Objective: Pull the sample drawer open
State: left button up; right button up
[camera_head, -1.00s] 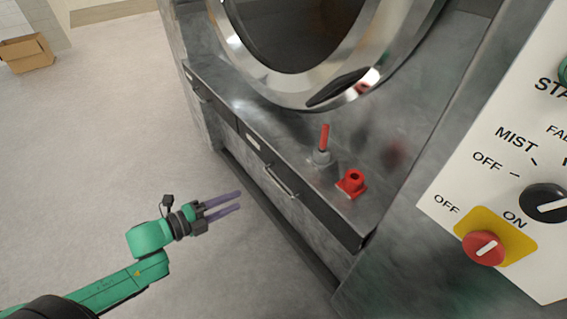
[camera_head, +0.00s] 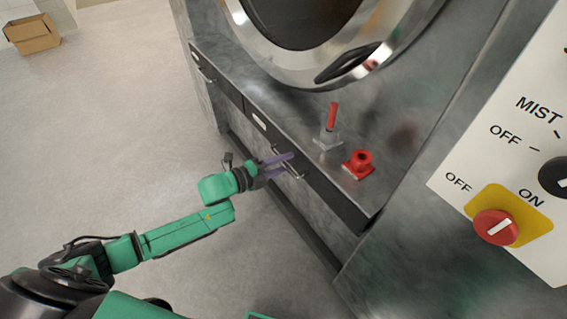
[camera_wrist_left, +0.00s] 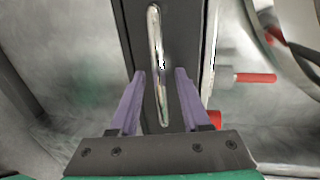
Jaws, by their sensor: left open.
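The drawer (camera_head: 334,197) is a dark front panel low on the grey metal machine, with a white label and a silver bar handle (camera_head: 298,175). It looks shut, flush with the machine. My left gripper (camera_head: 291,163) is at this handle, with its two purple fingers pointing at the drawer front. In the left wrist view the handle (camera_wrist_left: 155,45) runs lengthwise between the open fingers (camera_wrist_left: 160,73), one finger to each side. I cannot tell whether a finger touches it. My right gripper is out of view.
A second drawer with its own handle (camera_head: 207,76) is further left. A red-handled valve (camera_head: 332,118) and a red fitting (camera_head: 359,163) stand on the ledge above. A control panel (camera_head: 520,170) is at right. A cardboard box (camera_head: 33,35) lies far left; the floor between is clear.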

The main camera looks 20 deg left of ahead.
pick_arm(q)
grip_shut()
dwell(1.4)
